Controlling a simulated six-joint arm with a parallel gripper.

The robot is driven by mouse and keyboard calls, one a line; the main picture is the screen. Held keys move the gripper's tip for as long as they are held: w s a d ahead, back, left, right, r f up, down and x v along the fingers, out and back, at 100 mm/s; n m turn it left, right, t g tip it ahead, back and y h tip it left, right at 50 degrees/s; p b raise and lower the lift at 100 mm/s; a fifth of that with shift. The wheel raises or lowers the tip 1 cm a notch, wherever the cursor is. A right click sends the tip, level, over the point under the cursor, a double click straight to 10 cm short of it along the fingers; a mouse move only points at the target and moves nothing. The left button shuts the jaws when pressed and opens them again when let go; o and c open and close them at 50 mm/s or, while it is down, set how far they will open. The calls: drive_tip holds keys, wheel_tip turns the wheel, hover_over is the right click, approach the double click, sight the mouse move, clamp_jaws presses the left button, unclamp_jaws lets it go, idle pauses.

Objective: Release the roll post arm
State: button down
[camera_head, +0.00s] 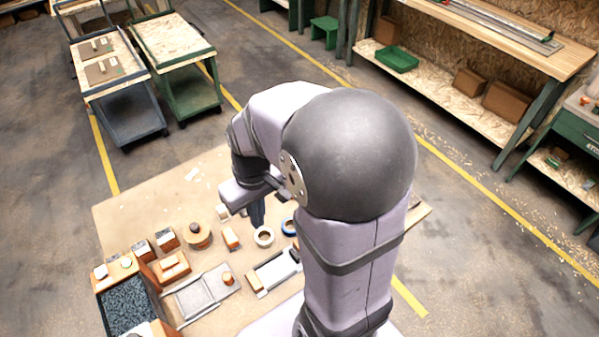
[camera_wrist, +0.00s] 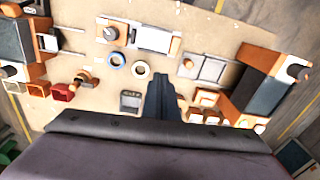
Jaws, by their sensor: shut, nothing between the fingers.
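I cannot clearly make out a roll post arm in either view. A round orange-brown piece with a short upright part (camera_head: 197,235) stands on the work table; I cannot tell if it is the roll post. My gripper (camera_head: 257,221) points down over the table, its fingers together and empty. It also shows in the wrist view (camera_wrist: 160,77).
Carts (camera_head: 178,60) stand well away.

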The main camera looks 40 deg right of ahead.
drive_tip(key=w+d+f+n+t+b, duration=0.1)
drive_tip(key=w+d+f+b, duration=0.2)
drive_tip(key=w+d, duration=0.3)
drive_tip(key=w+d+f+n+t+y+b, duration=0.1)
drive_tip(key=w+d+f+n+b, duration=0.1)
drive_tip(key=w+d, duration=0.5)
drive_tip(key=w+d+f+n+t+b, duration=0.1)
drive_tip(key=w+d+f+b, duration=0.3)
drive_tip(key=d, duration=0.7)
drive_tip(key=shift+w+d+f+n+b, duration=0.25)
drive_tip(key=shift+w+d+n+b, duration=0.1)
drive_tip(key=shift+w+b, duration=0.9)
drive_tip(key=f+p, duration=0.2)
drive_tip(key=f, duration=0.1)
drive_tip(key=f+p, duration=0.2)
drive_tip(key=f, duration=0.1)
drive_tip(key=f+p, duration=0.2)
drive_tip(key=f, duration=0.1)
drive_tip(key=shift+s+d+f, duration=0.1)
drive_tip(key=shift+s+f, duration=0.15)
